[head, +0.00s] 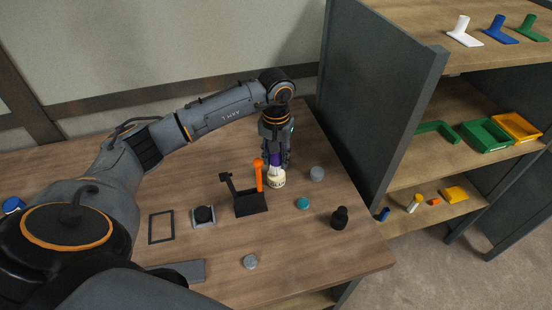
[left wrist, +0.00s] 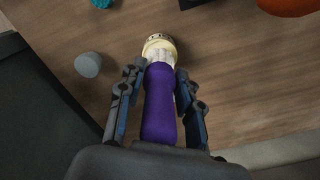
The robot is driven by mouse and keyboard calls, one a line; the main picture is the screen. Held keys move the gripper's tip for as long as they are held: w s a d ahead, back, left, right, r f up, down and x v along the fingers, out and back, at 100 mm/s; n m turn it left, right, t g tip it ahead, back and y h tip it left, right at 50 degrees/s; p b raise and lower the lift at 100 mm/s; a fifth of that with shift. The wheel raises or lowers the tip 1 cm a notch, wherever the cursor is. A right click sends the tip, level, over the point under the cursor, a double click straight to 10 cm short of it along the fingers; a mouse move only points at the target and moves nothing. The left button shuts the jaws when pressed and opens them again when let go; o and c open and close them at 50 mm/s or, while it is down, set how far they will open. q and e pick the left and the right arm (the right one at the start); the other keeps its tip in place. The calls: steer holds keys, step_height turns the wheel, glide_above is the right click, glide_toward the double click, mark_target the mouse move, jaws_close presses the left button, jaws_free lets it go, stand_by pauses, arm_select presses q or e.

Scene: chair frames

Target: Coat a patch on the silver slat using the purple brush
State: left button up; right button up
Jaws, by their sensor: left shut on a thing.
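My left gripper (head: 276,162) is shut on the purple brush (left wrist: 158,105), which also shows between its fingers in the head view (head: 275,159). A flat grey slat (head: 180,271), probably the silver one, lies at the table's near side, partly hidden by my left arm. My right gripper is not in view.
A grey piece (head: 317,174), a teal piece (head: 302,203), a black bottle-like piece (head: 339,218) and a grey disc (head: 250,261) stand nearby. A dark shelf unit (head: 385,90) borders the table's right.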

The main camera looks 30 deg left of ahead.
arm_select(q)
steer(key=shift+r+p, duration=1.05)
steer(key=shift+r, duration=1.65)
step_height(320, 180, up, 14)
steer(key=p, duration=0.4)
steer(key=s+d+f+m+b, duration=0.1)
steer(key=s+d+f+b, duration=0.1)
steer(key=s+d+f, duration=0.3)
steer(key=s+d+f+m+b, duration=0.1)
steer(key=s+d+f+b, duration=0.1)
steer(key=s+d+f, duration=0.3)
steer(key=s+d, duration=0.3)
steer(key=s, duration=0.1)
steer(key=shift+s+d+m+b, duration=0.2)
steer(key=shift+s+m+b, duration=0.1)
steer(key=shift+s+m, duration=0.1)
steer(key=shift+f, duration=0.1)
